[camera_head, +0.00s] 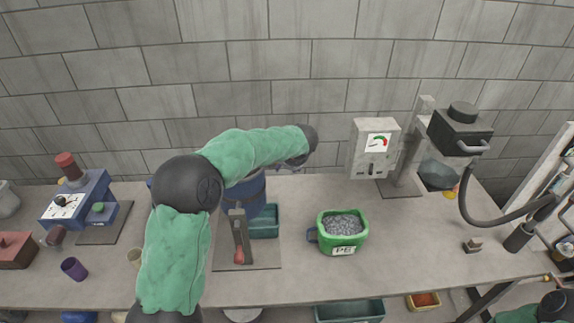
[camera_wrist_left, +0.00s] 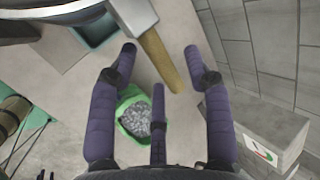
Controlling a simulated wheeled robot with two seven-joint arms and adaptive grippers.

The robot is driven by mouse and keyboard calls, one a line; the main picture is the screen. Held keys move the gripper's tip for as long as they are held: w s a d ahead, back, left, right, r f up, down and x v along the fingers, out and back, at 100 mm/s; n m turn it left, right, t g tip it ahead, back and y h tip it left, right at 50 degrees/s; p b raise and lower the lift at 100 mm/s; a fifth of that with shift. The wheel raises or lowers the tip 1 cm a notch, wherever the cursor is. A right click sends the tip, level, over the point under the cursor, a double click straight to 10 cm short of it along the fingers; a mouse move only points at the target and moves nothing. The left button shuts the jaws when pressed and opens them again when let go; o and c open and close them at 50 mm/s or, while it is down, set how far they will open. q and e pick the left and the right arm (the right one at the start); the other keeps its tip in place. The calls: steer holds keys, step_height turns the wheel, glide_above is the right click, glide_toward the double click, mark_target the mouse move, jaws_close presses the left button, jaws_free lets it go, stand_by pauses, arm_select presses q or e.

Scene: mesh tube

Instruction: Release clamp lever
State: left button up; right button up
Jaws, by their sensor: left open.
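A tan lever handle (camera_wrist_left: 158,58) on a metal arm reaches between the spread fingers of my left gripper (camera_wrist_left: 160,52) in the left wrist view. The gripper is open; the fingers look apart from the handle, though I cannot tell depth. In the head view my left gripper (camera_head: 287,168) is small, beneath the dark wrist, beside the blue cylindrical device (camera_head: 256,195). My arm hides much of that device, and I cannot make out the tan handle there. Another lever with a red grip (camera_head: 239,255) stands at the front of the device's base plate. My right gripper is out of view.
A green tub of grey pellets (camera_head: 341,226) marked PE stands right of the device. A teal bin (camera_head: 265,222) sits beside the device. A grey gauge box (camera_head: 375,150) stands at the back wall. A blue machine (camera_head: 80,200) is left. The bench right of the tub is mostly clear.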

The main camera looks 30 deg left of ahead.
arm_select(q)
steer(key=v, duration=1.1)
steer(key=shift+r, duration=0.2)
steer(key=shift+d, duration=0.1)
